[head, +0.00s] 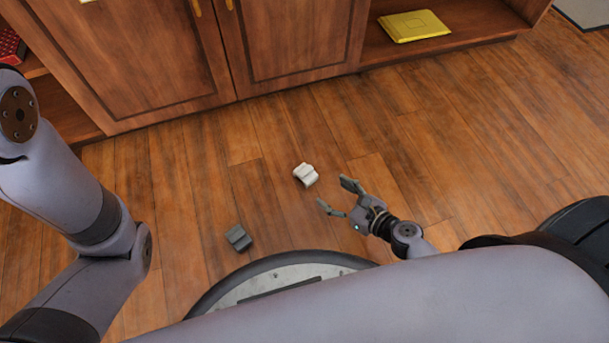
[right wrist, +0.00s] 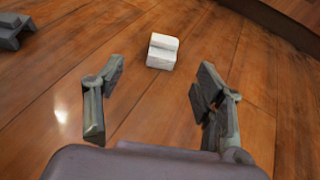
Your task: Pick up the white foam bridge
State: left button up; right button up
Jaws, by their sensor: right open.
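The white foam bridge (head: 306,174) is a small white block with a groove, lying on the wood floor in front of the bookcase. In the right wrist view the white foam bridge (right wrist: 162,51) lies beyond the fingertips, roughly between the two fingers. My right gripper (head: 335,195) is open and empty, just to the right of and nearer than the bridge, not touching it. Its spread fingers also show in the right wrist view (right wrist: 150,95). My left arm comes in from the left in the head view, but its gripper is out of frame.
A dark grey block (head: 238,238) of similar shape lies on the floor nearer my base; it also shows in the right wrist view (right wrist: 12,30). A wood bookcase (head: 290,45) with closed doors stands behind. A yellow book (head: 414,26) lies on its low shelf. Floor around the bridge is clear.

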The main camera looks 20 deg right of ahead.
jog(key=b, duration=0.2)
send_near(307, 172)
jog(key=x, duration=0.5)
jog(key=shift+s+a+f, duration=0.15)
jog(key=shift+a, duration=0.15)
jog(key=x, duration=0.2)
jog(key=b+x, duration=0.1)
jog(key=x, duration=0.1)
jog(key=shift+w+d+f, duration=0.1)
jog(key=shift+w+d, duration=0.15)
jog(key=shift+d, duration=0.05)
jog(key=shift+w+a+f, duration=0.1)
jog(key=shift+w+a, duration=0.1)
jog(key=shift+w, duration=0.2)
jog(key=shift+c, duration=0.5)
jog(key=c, duration=0.8)
